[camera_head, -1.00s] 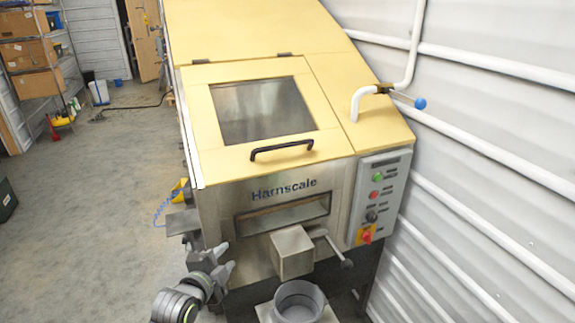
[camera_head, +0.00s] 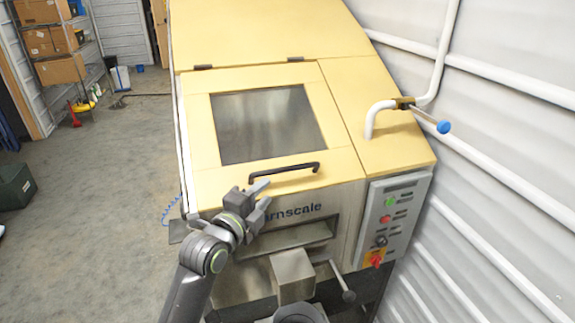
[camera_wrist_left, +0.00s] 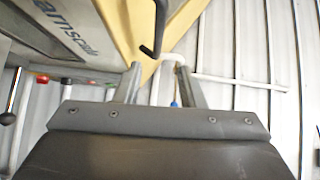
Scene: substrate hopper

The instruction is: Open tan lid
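The tan lid (camera_head: 202,132) with a dark window (camera_head: 266,124) lies closed on the sloped top of the hopper, hinged at its far edge. Its black bar handle (camera_head: 284,174) runs along the near edge. My left gripper (camera_head: 264,194) is just below the left end of the handle, with its two fingers apart. In the left wrist view my left gripper (camera_wrist_left: 156,85) is open and empty, and the black handle (camera_wrist_left: 160,28) shows beyond the fingertips, close to the gap between them. My right gripper is not in view.
A white pipe with a blue-ended lever (camera_head: 443,127) stands at the right of the lid. A control panel (camera_head: 389,220) with buttons is on the hopper's front right. A metal box-shaped spout (camera_head: 293,277) juts out below.

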